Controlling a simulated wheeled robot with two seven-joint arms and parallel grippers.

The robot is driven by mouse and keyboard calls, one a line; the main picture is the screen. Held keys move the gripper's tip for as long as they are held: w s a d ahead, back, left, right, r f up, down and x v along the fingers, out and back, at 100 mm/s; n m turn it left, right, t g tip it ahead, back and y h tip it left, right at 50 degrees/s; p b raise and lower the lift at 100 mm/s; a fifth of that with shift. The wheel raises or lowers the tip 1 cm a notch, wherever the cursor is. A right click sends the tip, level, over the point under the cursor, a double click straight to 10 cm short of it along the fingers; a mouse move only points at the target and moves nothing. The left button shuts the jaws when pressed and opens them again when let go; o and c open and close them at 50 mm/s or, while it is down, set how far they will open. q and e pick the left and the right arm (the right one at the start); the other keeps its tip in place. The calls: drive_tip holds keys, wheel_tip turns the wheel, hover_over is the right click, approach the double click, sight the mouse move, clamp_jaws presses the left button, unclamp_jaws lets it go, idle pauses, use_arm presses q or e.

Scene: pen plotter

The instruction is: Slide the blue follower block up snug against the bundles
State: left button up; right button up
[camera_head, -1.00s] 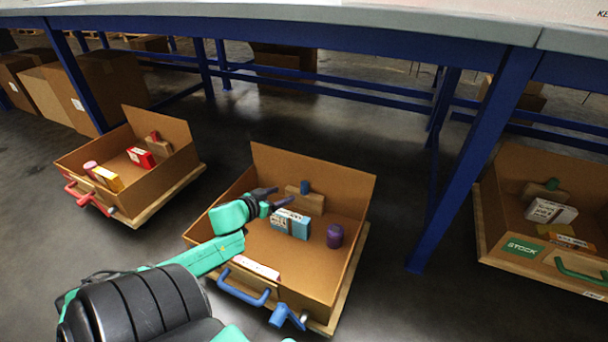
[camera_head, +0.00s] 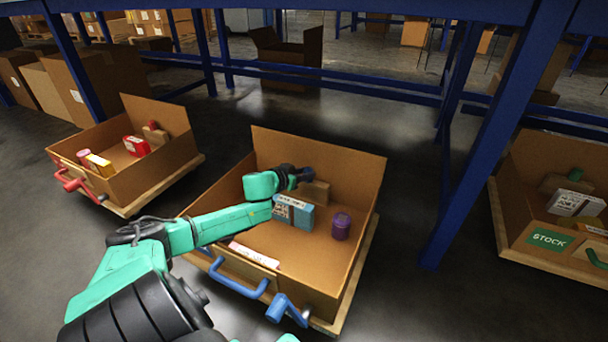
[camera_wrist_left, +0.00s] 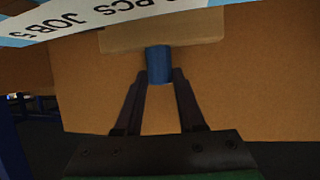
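The wooden follower block (camera_head: 317,191) with its blue knob (camera_wrist_left: 159,64) stands in the middle cardboard tray (camera_head: 352,180), behind the blue-and-white bundles (camera_head: 296,213). My left gripper (camera_head: 304,174) reaches over the bundles to the knob. The gap between block and bundles cannot be judged. My right gripper is out of view.
A purple canister (camera_head: 341,227) stands right of the bundles inside the tray. Blue handles (camera_head: 238,281) are on the tray's front. A red-handled tray (camera_head: 165,174) is at left, a STOCK tray (camera_head: 545,258) at right. A blue bench leg (camera_head: 478,160) stands between trays.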

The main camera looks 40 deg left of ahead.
use_arm(q)
clamp_jaws()
idle(1.1)
